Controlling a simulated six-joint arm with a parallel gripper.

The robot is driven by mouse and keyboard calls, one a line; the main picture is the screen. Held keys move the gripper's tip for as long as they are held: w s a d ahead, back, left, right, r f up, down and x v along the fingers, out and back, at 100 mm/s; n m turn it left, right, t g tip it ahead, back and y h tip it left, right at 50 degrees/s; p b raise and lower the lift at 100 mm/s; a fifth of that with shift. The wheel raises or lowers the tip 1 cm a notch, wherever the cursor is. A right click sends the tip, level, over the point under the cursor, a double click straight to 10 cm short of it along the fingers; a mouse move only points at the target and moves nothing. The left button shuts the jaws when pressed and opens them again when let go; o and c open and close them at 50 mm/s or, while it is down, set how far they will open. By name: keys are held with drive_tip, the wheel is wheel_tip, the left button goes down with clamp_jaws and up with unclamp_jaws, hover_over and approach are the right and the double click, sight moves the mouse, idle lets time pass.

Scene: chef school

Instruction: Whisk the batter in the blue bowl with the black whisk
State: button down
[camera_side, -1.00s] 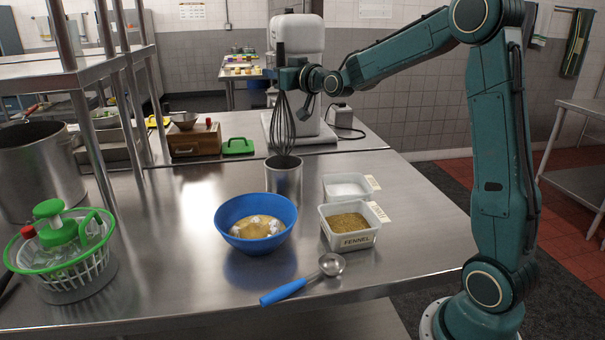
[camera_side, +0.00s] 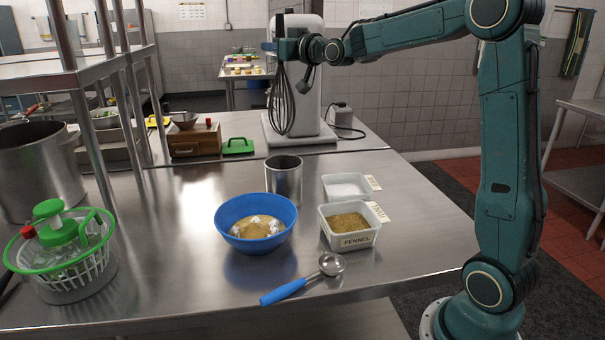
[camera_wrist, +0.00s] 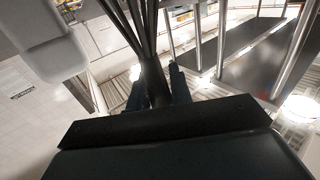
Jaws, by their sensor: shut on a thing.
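The blue bowl (camera_side: 231,215) stands on the steel table and holds a pale and brown mix, the batter (camera_side: 258,228). My gripper (camera_side: 283,49) is shut on the black whisk (camera_side: 281,104) and holds it upright, wires down, above the steel canister (camera_side: 285,180). The whisk is in the air, higher than the bowl and clear of the canister rim. In the wrist view the whisk handle (camera_wrist: 154,84) sits between the fingers, with the wires running up the picture.
A fennel tub (camera_side: 350,240) and a white tub (camera_side: 347,186) stand right of the bowl. A blue-handled scoop (camera_side: 285,292) lies in front. A green-lidded spinner (camera_side: 62,250) is at left, a white stand mixer (camera_side: 303,40) behind.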

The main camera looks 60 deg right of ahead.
drive_tip(key=s+a+f+n, duration=0.1)
drive_tip(key=s+a+f, duration=0.1)
drive_tip(key=a, duration=0.9)
drive_tip(key=s+a+f+n, duration=0.1)
drive_tip(key=a+f, duration=0.4)
drive_tip(key=a, duration=0.7)
drive_tip(key=shift+s+f+n, duration=0.2)
drive_tip(key=shift+s+n, duration=0.2)
drive_tip(key=shift+n, duration=0.3)
drive_tip(key=shift+f, duration=0.1)
wheel_tip(320, 180, down, 11)
drive_tip(key=shift+f, duration=0.15)
idle(0.3)
idle(0.4)
drive_tip(key=shift+s+a, duration=0.1)
